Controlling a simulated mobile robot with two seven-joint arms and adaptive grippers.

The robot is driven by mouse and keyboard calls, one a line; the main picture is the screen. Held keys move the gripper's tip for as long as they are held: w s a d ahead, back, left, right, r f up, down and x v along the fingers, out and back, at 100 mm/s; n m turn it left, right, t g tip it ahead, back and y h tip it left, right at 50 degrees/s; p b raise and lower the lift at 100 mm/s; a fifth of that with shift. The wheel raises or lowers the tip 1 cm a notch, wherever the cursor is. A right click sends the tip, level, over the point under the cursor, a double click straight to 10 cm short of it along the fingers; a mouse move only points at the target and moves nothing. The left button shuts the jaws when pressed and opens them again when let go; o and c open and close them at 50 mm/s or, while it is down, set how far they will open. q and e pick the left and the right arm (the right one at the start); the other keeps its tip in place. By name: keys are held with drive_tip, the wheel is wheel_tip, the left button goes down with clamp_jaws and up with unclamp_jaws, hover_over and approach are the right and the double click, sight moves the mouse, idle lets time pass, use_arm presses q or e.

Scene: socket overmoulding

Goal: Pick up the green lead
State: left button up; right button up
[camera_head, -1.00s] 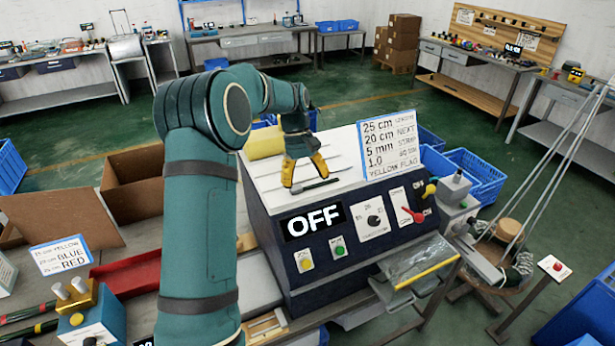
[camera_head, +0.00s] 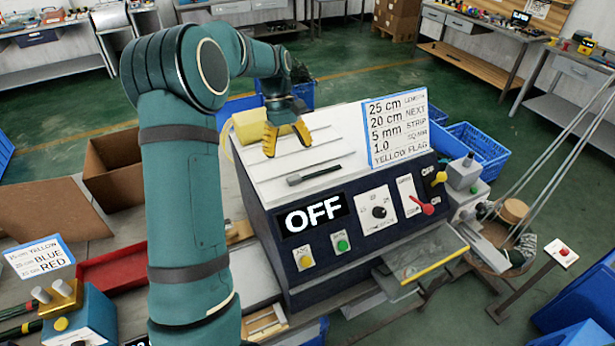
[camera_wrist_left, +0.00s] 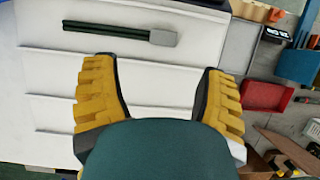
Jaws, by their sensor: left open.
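A dark green stick-like piece with a grey block at one end (camera_head: 318,173) lies on the sloping white top of the control machine; it looks like the green lead, though I cannot be sure. It also shows at the top of the left wrist view (camera_wrist_left: 120,33). My left gripper (camera_head: 287,141) is open and empty over the white top, behind and left of this piece. In the left wrist view the yellow fingers (camera_wrist_left: 158,95) are spread wide, with only bare white surface between them, apart from the piece. My right gripper is out of view.
A yellow roll (camera_head: 252,125) sits at the machine's back left. A sign card (camera_head: 398,128) stands at the top's right side. The machine's display (camera_head: 313,214) reads OFF. A red tray (camera_head: 112,270) and banded dark leads (camera_head: 20,328) are at the left.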

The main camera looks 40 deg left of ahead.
sight(292, 176)
use_arm(q)
drive_tip(key=shift+x, duration=3.35)
drive_tip(key=shift+s+a, duration=0.1)
drive_tip(key=shift+c, duration=0.2)
drive_tip(key=c, duration=1.1)
